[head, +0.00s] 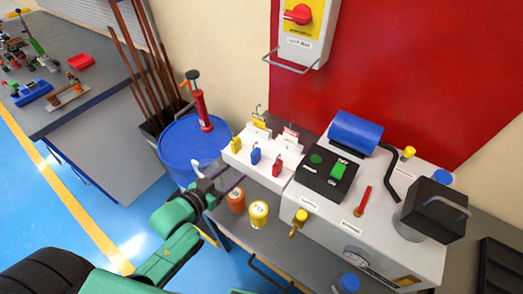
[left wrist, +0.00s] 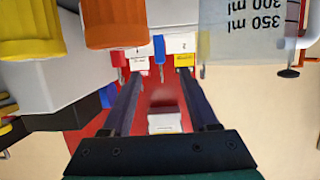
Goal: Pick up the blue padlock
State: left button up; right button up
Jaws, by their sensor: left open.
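The blue padlock (head: 255,156) hangs on the front of a white rack (head: 234,160), between a yellow padlock (head: 236,146) and a red padlock (head: 278,168). My left gripper (head: 234,174) is open and empty, in front of and below the rack's left part, apart from the blue padlock. In the upside-down left wrist view, the blue padlock (left wrist: 159,50) shows beyond the gap between the open fingers (left wrist: 162,76), with the red padlock (left wrist: 118,59) to its left and the yellow one (left wrist: 184,60) to its right. My right gripper is not in view.
An orange jar (head: 236,203) and a yellow jar (head: 258,211) stand close to the left gripper. A blue drum (head: 180,150) stands left of the rack. The bending machine (head: 325,215) with its black control box (head: 317,181) stands right of it.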

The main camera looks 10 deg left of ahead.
aim_at(252, 157)
pick_arm(q)
jog(key=p+x, duration=0.2)
jog(key=x, duration=0.8)
jog(key=shift+w+r, duration=0.1)
jog(key=shift+r, duration=0.1)
jog(key=shift+w+d+f, duration=0.1)
jog(key=shift+w+f, duration=0.05)
jog(key=shift+w, duration=0.1)
grip_shut()
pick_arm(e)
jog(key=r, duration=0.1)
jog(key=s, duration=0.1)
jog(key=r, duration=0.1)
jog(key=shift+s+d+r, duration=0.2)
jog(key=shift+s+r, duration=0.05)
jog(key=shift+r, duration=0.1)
